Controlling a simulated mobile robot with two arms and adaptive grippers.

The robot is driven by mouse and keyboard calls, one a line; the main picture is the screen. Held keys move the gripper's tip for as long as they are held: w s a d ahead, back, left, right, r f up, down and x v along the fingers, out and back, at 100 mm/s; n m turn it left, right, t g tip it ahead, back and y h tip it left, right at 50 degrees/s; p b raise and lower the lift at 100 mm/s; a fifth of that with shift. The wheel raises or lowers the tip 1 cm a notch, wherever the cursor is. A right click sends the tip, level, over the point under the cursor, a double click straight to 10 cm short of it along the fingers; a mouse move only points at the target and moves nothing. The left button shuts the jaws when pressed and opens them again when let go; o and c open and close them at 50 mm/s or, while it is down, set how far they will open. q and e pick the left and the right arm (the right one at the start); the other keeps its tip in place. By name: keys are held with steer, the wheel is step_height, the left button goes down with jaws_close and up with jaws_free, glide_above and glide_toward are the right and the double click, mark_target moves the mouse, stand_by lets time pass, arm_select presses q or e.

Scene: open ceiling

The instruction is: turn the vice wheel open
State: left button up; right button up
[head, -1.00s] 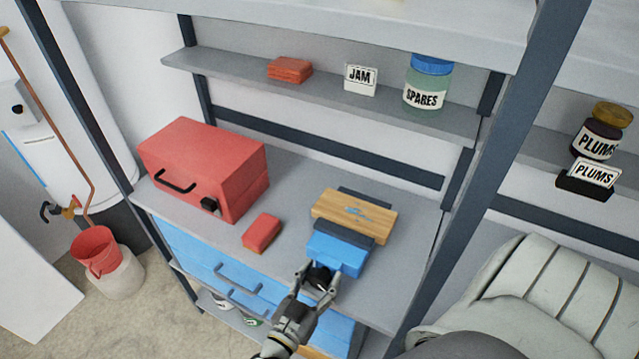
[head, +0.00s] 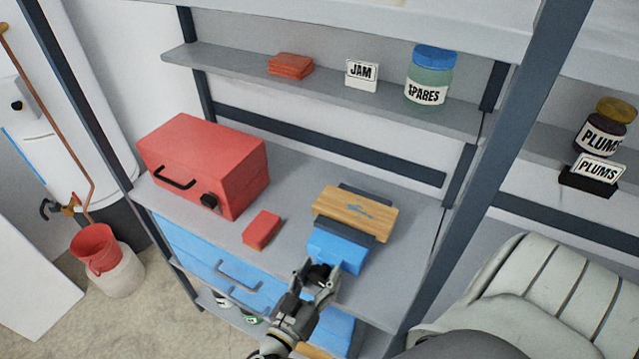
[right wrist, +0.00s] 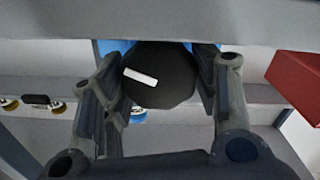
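The blue vice (head: 337,248) stands on the grey bench top near its front edge. The black round vice wheel (head: 319,273) faces the front; in the right wrist view the wheel (right wrist: 162,85) shows a white bar mark, slightly tilted. My right gripper (head: 320,268) has one finger on each side of the wheel. In the right wrist view its fingers (right wrist: 160,88) appear to touch the wheel's sides. My left gripper is not in view.
A red toolbox (head: 205,165) and a small red block (head: 262,230) stand on the bench (head: 290,170) left of the vice. Blue drawers (head: 225,268) are below. A steel post (head: 490,150) rises to the right. The shelf above holds a jar (head: 430,77) and a JAM sign (head: 361,75).

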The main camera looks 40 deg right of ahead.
steer(key=shift+o, duration=1.4)
steer(key=v, duration=0.7)
steer(key=shift+a, duration=0.25)
steer(key=shift+s, duration=0.1)
